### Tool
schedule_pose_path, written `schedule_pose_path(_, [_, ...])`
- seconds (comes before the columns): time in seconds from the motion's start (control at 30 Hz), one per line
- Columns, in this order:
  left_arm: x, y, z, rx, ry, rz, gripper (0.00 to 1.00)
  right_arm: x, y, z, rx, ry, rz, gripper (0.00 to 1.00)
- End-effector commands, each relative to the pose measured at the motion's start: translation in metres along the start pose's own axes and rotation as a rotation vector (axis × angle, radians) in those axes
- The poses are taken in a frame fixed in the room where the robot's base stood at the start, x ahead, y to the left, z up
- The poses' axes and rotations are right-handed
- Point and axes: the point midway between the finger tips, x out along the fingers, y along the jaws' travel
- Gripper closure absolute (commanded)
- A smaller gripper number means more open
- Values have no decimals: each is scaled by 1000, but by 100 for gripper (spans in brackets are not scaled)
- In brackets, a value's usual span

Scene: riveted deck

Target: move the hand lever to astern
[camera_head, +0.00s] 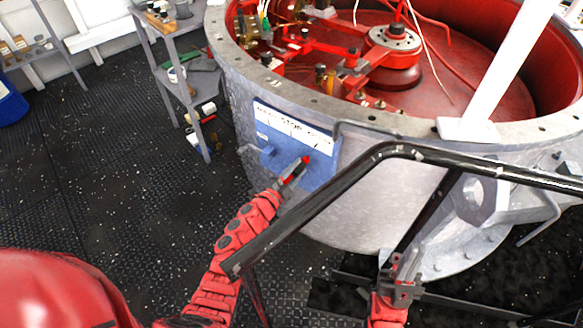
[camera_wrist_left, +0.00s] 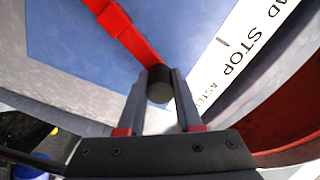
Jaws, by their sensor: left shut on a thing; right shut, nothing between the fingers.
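A blue panel (camera_head: 294,164) is fixed to the side of the big grey drum. A white strip (camera_head: 292,125) on it reads AHEAD, STOP, ASTERN from left to right. The red hand lever (camera_head: 307,159) is at the right part of the panel, on the ASTERN side of STOP. In the left wrist view the red lever arm (camera_wrist_left: 130,33) ends in a dark round knob (camera_wrist_left: 160,84) between my left fingers. My left gripper (camera_head: 293,172) is shut on this knob. Exact alignment with the ASTERN mark cannot be told. My right gripper (camera_head: 404,270) is shut and empty, low at right.
A black rail (camera_head: 330,192) crosses in front of the drum, close to my left arm. The drum's rim (camera_head: 375,118) and red machinery (camera_head: 395,45) are above the panel. A grey shelf cart (camera_head: 172,70) stands at left. The dark floor at left is open.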

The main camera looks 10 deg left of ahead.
Motion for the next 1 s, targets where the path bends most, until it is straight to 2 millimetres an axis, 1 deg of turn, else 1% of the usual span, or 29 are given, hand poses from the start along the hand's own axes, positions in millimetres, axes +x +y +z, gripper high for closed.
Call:
schedule_pose_path(0.03, [-1,6,0,7,0,6,100,-3,0,0,0,0,0,100])
schedule_pose_path(0.53, [-1,8,-2,28,-2,7,100,-4,0,1,0,0,0,100])
schedule_pose_path(0.57, [-1,8,-2,28,-2,7,65,-4,0,1,0,0,0,100])
schedule_pose_path(0.7, [-1,7,-2,27,-2,5,39,-4,0,1,0,0,0,100])
schedule_pose_path(0.73, [0,7,-2,27,-2,5,37,-4,0,1,0,0,0,100])
schedule_pose_path(1.0, [-2,4,-2,28,-3,1,37,-3,0,0,0,0,0,100])
